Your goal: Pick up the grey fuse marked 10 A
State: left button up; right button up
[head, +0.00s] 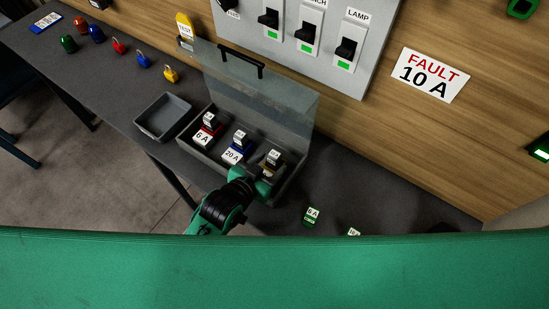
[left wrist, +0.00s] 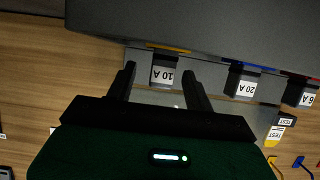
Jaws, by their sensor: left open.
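The fuse marked 10 A (left wrist: 164,76) has a grey body and a white label that shows upside down in the left wrist view. It stands at the right-hand compartment of the open-lidded box (head: 226,168), where its top (head: 273,158) shows in the head view. My left gripper (head: 266,180) is at that compartment's near side. In the left wrist view its two open fingers (left wrist: 160,84) point at the 10 A fuse, one on each side of it in the picture. I cannot tell whether they touch it. My right gripper is not in view.
In the same box stand the 20 A fuse (head: 240,138) and the 6 A fuse (head: 210,121). An empty grey tray (head: 163,133) lies left of the box. A green-based fuse (head: 311,216) stands to the right. The clear lid (head: 262,92) is raised behind.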

aim_at(278, 154)
pick_arm(q)
jog(key=shift+w+d+p, duration=0.3)
jog(key=shift+w+p, duration=0.15)
jog(key=shift+w, duration=0.1)
jog(key=p+x, duration=0.1)
jog(key=x, duration=0.3)
jog(key=shift+w, duration=0.1)
jog(key=c, duration=1.1)
notch_tip(278, 154, up, 9)
jog(key=shift+r+b, duration=0.25)
jog(key=shift+b, duration=0.55)
jog(key=shift+r, duration=0.3)
